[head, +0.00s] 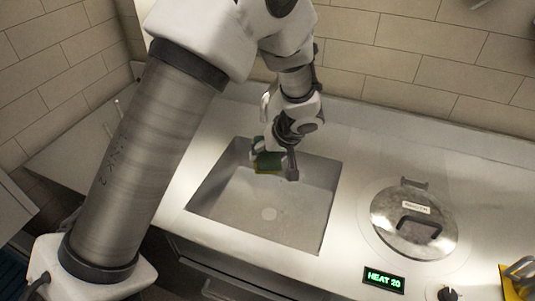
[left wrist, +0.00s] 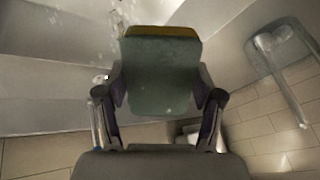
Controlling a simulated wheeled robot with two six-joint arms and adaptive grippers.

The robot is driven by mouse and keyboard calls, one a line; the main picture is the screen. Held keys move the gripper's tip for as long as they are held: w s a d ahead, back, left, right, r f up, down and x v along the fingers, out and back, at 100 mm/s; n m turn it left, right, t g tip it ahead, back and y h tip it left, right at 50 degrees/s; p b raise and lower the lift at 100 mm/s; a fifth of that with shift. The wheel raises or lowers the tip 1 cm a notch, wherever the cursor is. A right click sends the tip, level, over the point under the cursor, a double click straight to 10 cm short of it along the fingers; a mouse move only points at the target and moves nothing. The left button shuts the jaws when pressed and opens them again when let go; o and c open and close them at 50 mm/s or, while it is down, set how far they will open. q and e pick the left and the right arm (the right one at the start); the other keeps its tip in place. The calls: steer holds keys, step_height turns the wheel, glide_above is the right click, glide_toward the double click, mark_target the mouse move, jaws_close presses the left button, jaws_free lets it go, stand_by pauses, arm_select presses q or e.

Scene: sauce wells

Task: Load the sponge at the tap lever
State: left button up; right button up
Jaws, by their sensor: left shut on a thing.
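The sponge (head: 267,161) is green with a yellow-brown layer. My left gripper (head: 274,160) is shut on it and holds it over the back part of the sink (head: 225,205). In the left wrist view the sponge (left wrist: 160,78) fills the space between the two fingers of my left gripper (left wrist: 160,95), its green face toward the camera and its yellow edge at the top. I cannot make out the tap lever for certain; my arm covers the area behind the sink in the head view. My right gripper is not in view.
A round metal lid (head: 385,222) with a label lies in the counter right of the sink. A green-lit display (head: 384,280) reads HEAT 20, beside a dark knob (head: 447,294). A yellow object (head: 512,285) stands at the lower right. Tiled walls close off the back.

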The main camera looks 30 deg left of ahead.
mark_target(269, 167)
arm_select(q)
steer(key=shift+s, duration=0.1)
steer(key=shift+s+d, duration=0.4)
steer(key=shift+s, duration=0.05)
steer(key=shift+s+d, duration=0.9)
steer(key=shift+d, duration=0.05)
steer(key=s+d+p, duration=0.1)
steer(key=s+d, duration=0.1)
steer(key=s, duration=0.1)
steer(key=shift+d, duration=0.35)
stand_by(0.4)
